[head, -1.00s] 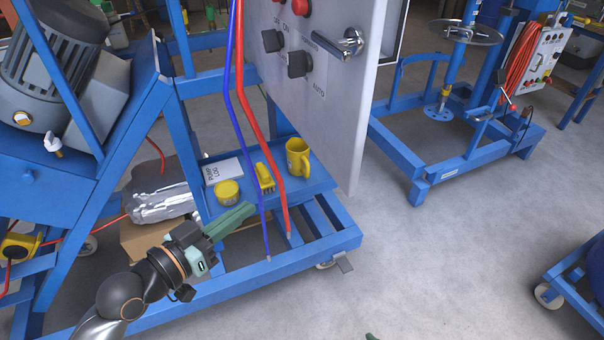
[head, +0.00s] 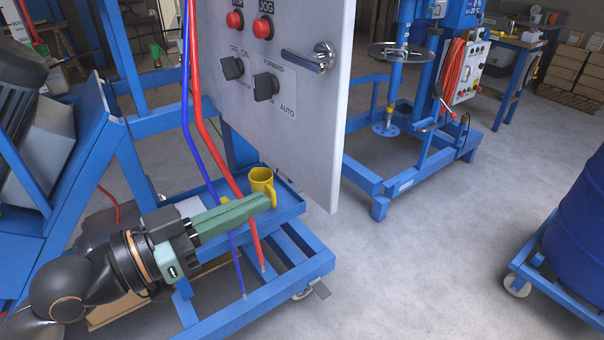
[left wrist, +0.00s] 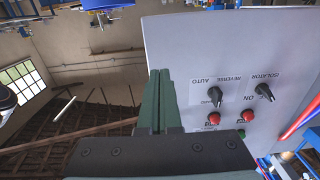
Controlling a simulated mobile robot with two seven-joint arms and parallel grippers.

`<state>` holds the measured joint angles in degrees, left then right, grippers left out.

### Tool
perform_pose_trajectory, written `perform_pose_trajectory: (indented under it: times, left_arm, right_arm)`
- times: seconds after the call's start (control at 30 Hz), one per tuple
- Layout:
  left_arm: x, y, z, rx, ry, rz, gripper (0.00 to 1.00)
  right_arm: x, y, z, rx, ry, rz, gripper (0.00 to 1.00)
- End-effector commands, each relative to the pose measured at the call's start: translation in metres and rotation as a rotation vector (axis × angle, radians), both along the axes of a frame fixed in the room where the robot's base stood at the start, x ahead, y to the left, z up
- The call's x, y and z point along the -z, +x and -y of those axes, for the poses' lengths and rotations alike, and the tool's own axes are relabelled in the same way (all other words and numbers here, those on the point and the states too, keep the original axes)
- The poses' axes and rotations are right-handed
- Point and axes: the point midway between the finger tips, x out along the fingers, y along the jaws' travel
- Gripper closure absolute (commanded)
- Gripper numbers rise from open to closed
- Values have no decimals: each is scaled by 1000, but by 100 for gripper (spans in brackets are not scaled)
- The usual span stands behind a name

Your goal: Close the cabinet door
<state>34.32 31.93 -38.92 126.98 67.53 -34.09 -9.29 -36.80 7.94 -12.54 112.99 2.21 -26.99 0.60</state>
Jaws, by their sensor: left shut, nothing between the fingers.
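My right gripper is not in view.
A blue mixer stand (head: 385,208) and a blue drum (head: 585,225) are to the right. Clear floor lies between.

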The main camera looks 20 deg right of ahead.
Motion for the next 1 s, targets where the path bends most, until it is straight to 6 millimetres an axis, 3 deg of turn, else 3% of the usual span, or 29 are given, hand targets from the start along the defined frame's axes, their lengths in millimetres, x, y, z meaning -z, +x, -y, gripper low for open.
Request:
perform_pose_trajectory:
  times: [0.3, 0.5, 1.0]
  left_arm:
    - [-2, 19, 52, 1, -3, -2, 100]
    - [-1, 28, 74, 0, -2, -2, 100]
    - [0, 31, 83, -1, -1, 0, 100]
  right_arm:
    - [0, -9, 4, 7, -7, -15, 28]
    - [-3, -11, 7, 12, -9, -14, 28]
    - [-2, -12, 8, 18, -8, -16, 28]
